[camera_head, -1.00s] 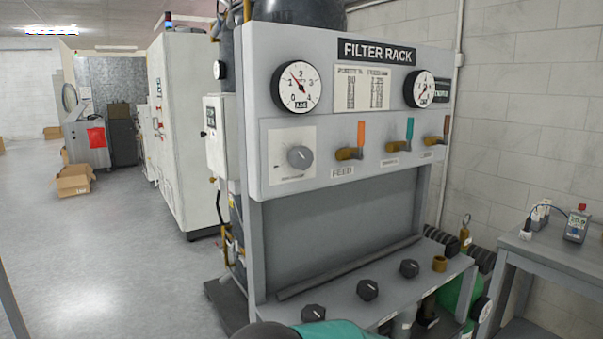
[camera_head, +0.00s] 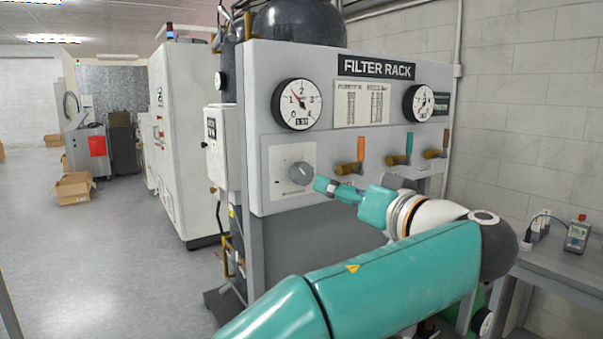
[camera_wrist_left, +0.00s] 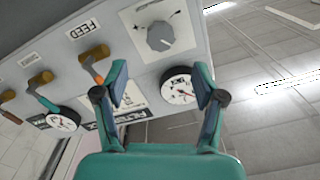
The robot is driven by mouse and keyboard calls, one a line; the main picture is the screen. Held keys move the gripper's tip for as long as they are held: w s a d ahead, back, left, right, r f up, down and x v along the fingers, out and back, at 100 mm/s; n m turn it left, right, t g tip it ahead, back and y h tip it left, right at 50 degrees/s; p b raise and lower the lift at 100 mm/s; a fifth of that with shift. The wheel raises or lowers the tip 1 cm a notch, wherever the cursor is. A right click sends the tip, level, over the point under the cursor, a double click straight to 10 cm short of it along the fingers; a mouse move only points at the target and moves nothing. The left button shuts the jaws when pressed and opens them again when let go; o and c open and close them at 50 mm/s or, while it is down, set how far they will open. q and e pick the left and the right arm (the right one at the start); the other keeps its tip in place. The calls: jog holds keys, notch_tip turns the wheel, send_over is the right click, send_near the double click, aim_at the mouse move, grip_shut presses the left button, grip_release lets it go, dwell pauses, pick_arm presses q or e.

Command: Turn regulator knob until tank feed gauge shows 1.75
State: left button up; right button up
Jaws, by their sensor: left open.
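The grey round regulator knob (camera_head: 301,173) sits on a light plate at the left of the filter rack panel. It also shows in the left wrist view (camera_wrist_left: 160,36), beyond the fingertips. A white dial gauge (camera_head: 298,104) is above the knob; its red needle points up-left between 1 and 2. Its small lower readout is too blurred to read surely. My left gripper (camera_head: 322,185) reaches in front of the panel, just right of the knob. In the left wrist view its fingers (camera_wrist_left: 160,82) are open and empty, with the knob apart from them. My right gripper is not in view.
Valve levers with orange (camera_head: 361,149), teal (camera_head: 409,147) and brown (camera_head: 446,140) handles stand right of the knob. A second gauge (camera_head: 419,103) is at upper right. A side table (camera_head: 560,263) stands at right. The floor at left is open.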

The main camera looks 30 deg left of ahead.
aim_at(305, 176)
pick_arm(q)
jog(key=p+x, duration=0.3)
jog(key=x, duration=0.7)
jog(key=shift+a+r, duration=0.1)
jog(key=shift+a, duration=0.05)
jog(key=shift+x, duration=0.8)
jog(key=c, duration=1.2)
jog(key=shift+o, duration=0.2)
jog(key=shift+f+m, duration=0.2)
jog(key=shift+m, duration=0.2)
jog(key=shift+m+b, duration=0.3)
jog(key=shift+m, duration=0.4)
